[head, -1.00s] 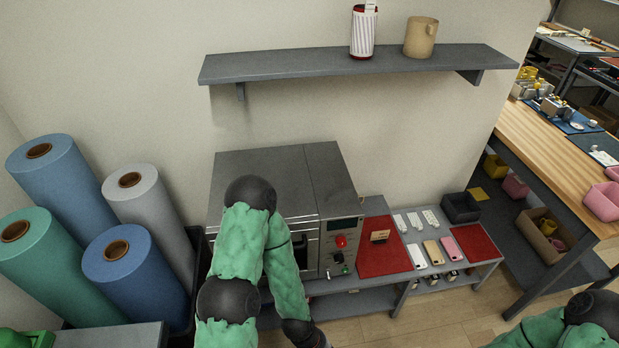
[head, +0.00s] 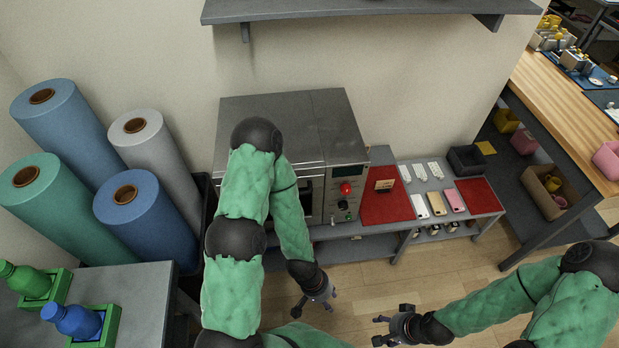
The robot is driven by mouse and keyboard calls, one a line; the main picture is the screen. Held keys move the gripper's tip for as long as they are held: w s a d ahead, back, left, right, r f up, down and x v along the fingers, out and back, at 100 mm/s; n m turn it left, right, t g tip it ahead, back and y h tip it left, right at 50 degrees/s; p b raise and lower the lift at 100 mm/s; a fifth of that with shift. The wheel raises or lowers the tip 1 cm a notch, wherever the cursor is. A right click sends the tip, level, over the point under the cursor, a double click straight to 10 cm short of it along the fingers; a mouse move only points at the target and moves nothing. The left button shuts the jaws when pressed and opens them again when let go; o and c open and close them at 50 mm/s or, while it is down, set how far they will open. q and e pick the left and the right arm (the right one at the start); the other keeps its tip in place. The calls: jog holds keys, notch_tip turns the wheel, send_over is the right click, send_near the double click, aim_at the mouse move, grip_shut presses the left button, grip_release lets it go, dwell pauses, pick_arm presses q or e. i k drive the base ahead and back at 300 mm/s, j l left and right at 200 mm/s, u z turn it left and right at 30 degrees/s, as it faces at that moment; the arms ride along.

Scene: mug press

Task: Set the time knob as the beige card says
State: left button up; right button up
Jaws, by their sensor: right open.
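The grey press oven (head: 290,125) stands against the wall, its left front hidden by my left arm. Its front panel has a dark display, a red knob (head: 346,188), a dark knob (head: 342,204) and a small green part below. I cannot tell which is the time knob. The beige card (head: 384,185) stands on a red mat right of the panel; its writing is too small to read. My left gripper (head: 313,308) hangs in front of and below the oven, apart from the panel; its jaw opening is unclear.
Phones and white strips lie right of the red mat (head: 386,208), before a second red mat (head: 479,196). A grey shelf (head: 360,8) hangs above the oven. Large rolls stand at left; bottles in green holders (head: 92,325) sit lower left. The floor ahead is clear.

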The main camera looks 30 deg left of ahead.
aim_at(343, 206)
jog(key=i+l+u, duration=0.2)
jog(key=l+u, duration=0.25)
jog(key=l, duration=0.2)
jog(key=i+l+u, duration=0.2)
jog(key=l, duration=0.15)
jog(key=k+u, duration=0.1)
jog(key=u, duration=0.25)
jog(key=j+u, duration=0.1)
jog(key=u, duration=0.25)
jog(key=k+j+u, duration=0.1)
jog(key=u, duration=0.2)
